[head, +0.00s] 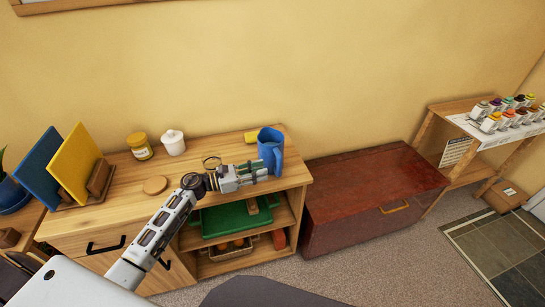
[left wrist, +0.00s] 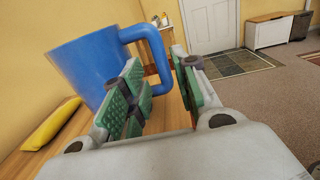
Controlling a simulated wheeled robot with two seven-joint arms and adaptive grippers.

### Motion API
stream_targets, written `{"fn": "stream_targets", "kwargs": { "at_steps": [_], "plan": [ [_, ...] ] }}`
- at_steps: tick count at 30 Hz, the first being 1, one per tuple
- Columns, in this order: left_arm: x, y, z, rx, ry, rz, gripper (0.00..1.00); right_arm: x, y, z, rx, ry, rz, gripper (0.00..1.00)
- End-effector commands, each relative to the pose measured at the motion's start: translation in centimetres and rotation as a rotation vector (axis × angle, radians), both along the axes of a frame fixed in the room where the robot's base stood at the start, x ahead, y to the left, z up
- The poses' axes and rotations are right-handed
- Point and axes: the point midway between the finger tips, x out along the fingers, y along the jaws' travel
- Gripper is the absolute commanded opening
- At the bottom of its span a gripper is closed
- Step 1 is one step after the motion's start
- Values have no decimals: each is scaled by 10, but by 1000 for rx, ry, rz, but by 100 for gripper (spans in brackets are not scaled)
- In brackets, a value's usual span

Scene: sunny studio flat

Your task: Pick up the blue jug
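The blue jug (head: 270,146) stands upright near the right end of the wooden cabinet top. In the left wrist view the jug (left wrist: 88,62) fills the left side, and its handle (left wrist: 160,58) points toward the gripper. My left gripper (head: 262,170) is beside the jug on its near side. In the left wrist view its fingers (left wrist: 160,88) are apart, with the handle showing in the gap between the fingertips. The lower part of the handle is partly hidden by one finger. I cannot tell whether a finger touches it. My right gripper is not in view.
A round wooden disc (head: 155,185), a yellow-lidded jar (head: 140,146) and a white pot (head: 173,142) stand to the left. A reddish chest (head: 370,185) is right of the cabinet. Shelves below hold a green tray (head: 225,222).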

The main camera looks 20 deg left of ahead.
Motion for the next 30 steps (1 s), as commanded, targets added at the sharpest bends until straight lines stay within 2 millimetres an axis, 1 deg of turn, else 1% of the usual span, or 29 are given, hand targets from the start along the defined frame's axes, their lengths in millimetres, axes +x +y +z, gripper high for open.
{"fn": "stream_targets", "kwargs": {
  "at_steps": [3, 7, 23, 26, 30],
  "plan": [
    [9, -10, 1, -1, -1, 1, 30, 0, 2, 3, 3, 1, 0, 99],
    [14, -19, 0, -1, 0, 0, 30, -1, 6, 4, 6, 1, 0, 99],
    [18, -24, 0, 1, 1, 1, 30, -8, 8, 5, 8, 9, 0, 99],
    [21, -28, 1, 0, 0, 1, 30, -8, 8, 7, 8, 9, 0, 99],
    [29, -38, 2, -3, 0, 0, 30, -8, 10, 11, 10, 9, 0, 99]
  ]
}}
